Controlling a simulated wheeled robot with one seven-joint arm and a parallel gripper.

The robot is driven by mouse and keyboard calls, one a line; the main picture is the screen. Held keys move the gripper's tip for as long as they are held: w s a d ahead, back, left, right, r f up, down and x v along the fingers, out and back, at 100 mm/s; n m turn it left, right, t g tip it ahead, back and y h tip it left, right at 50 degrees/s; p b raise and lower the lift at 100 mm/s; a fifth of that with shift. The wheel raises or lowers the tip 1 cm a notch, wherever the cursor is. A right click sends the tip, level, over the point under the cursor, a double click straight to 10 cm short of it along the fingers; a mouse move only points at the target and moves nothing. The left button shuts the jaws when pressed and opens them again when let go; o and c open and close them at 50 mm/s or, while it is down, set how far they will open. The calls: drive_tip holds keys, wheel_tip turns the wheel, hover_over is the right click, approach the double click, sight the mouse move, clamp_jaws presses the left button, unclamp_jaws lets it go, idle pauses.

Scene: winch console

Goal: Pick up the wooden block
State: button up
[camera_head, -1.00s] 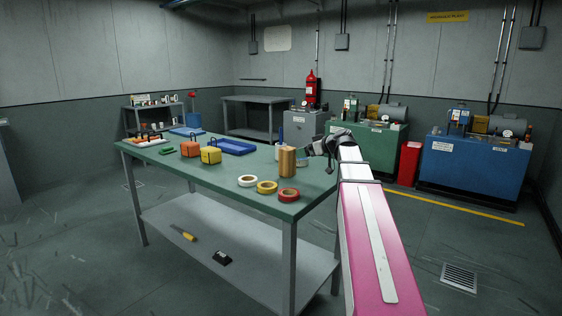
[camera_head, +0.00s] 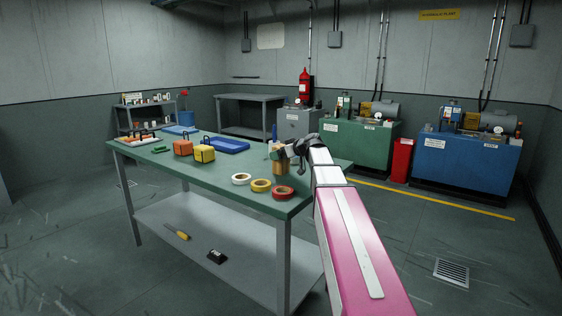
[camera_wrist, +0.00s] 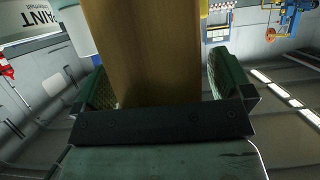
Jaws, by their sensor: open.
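The wooden block (camera_head: 279,166) stands upright near the right end of the green workbench (camera_head: 215,184). My gripper (camera_head: 277,152) is at the block's upper part and hides some of it in the head view. In the wrist view the tan block (camera_wrist: 148,50) fills the middle, between the two green-padded fingers of my gripper (camera_wrist: 155,85). The fingers are open, one on each side of the block. A gap shows at the right finger; whether the left pad touches the block I cannot tell.
White (camera_head: 241,179), yellow (camera_head: 261,185) and red (camera_head: 283,193) tape rolls lie in front of the block. A paint can (camera_wrist: 75,30) stands close by in the wrist view. Orange (camera_head: 183,147) and yellow (camera_head: 204,153) boxes and a blue tray (camera_head: 229,146) are further left.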

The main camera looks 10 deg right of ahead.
drive_tip(key=shift+a, duration=0.1)
drive_tip(key=c, duration=1.2)
drive_tip(key=shift+w, duration=0.1)
